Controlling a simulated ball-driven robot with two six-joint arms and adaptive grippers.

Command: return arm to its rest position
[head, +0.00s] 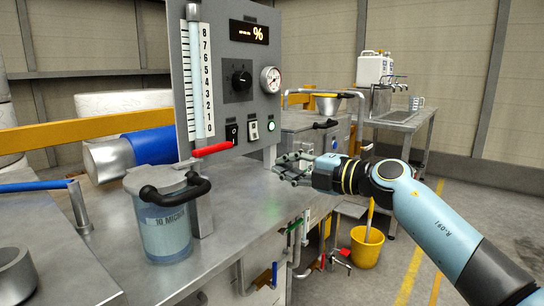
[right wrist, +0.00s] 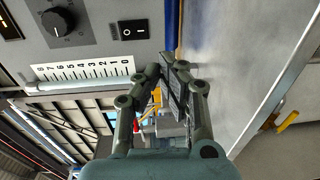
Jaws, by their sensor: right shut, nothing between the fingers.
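My right arm (head: 425,222), light blue with dark bands, reaches in from the lower right in the head view. Its gripper (head: 279,167) is in front of the control panel's lower right corner, above the bench's right edge. The gripper is shut and holds nothing. In the right wrist view its grey fingers (right wrist: 168,80) come together near the middle, with the panel's printed scale behind them to the left. I cannot tell whether the fingers touch the panel or bench. My left gripper is not in view.
A yellow bucket (head: 367,247) stands on the floor. Open floor (head: 455,250) lies right.

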